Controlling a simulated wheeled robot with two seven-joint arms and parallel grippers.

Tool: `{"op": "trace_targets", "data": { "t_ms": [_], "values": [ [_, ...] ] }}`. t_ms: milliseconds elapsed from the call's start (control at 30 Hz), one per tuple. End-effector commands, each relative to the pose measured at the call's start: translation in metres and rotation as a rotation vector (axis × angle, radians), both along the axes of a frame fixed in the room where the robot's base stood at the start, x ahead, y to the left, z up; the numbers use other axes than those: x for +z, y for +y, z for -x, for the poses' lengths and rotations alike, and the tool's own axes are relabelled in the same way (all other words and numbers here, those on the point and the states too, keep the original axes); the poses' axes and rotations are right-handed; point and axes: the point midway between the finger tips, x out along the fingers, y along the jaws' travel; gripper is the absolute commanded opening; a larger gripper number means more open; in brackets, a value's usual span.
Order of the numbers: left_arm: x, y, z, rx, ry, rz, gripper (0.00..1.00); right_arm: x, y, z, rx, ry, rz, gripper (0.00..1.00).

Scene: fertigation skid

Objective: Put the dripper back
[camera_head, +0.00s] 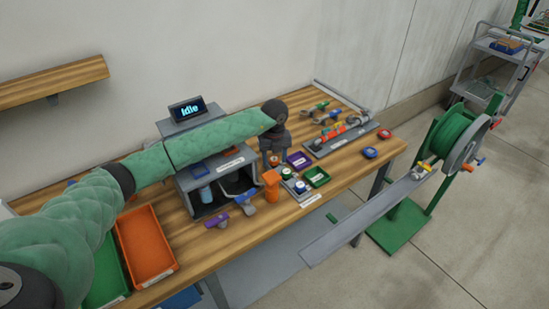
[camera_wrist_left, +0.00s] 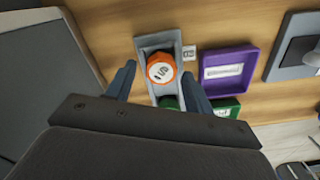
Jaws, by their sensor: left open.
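An orange round dripper (camera_wrist_left: 160,68) with a dark marking on its pale label sits in a narrow grey holder (camera_wrist_left: 147,42). A green round dripper (camera_wrist_left: 168,102) is beside it in the same holder, partly hidden by my gripper. My left gripper (camera_wrist_left: 160,78) is open above the holder, its two fingers on either side of the orange dripper; I cannot tell whether they touch it. In the head view my left gripper (camera_head: 274,157) points down at the holder. The task does not say which dripper is meant. My right gripper is not in view.
A purple tray (camera_head: 299,160) and a green tray (camera_head: 317,177) stand right of the holder. An upright orange object (camera_head: 271,186) stands in front. A grey box with an "Idle" display (camera_head: 187,109) stands left. A rack with colored parts (camera_head: 340,137) lies behind right.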

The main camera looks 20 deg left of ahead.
Motion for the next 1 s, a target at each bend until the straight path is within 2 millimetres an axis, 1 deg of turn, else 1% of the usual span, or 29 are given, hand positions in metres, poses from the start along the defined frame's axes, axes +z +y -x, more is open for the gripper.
{"op": "trace_targets", "data": {
  "t_ms": [33, 100, 300, 400, 600, 800, 1000],
  "values": [
    [0.010, 0.000, -0.001, 0.000, -0.003, 0.001, 0.52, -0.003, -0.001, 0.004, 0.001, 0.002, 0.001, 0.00],
    [0.023, 0.000, -0.001, 0.000, -0.003, 0.001, 0.52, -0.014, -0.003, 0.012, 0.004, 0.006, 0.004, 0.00],
    [0.062, 0.000, -0.001, 0.000, -0.004, 0.000, 0.52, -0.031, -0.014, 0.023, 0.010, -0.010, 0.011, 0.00],
    [0.081, 0.000, -0.001, 0.000, -0.003, 0.001, 0.52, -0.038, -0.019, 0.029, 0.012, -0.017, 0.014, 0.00],
    [0.108, 0.000, 0.000, 0.000, -0.002, 0.000, 0.52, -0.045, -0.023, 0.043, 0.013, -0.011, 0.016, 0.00],
    [0.119, -0.001, 0.000, 0.000, 0.000, 0.001, 0.52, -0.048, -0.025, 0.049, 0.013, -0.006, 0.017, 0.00],
    [0.120, 0.000, 0.000, 0.000, 0.000, 0.001, 0.52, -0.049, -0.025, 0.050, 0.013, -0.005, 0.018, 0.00]
  ]
}}
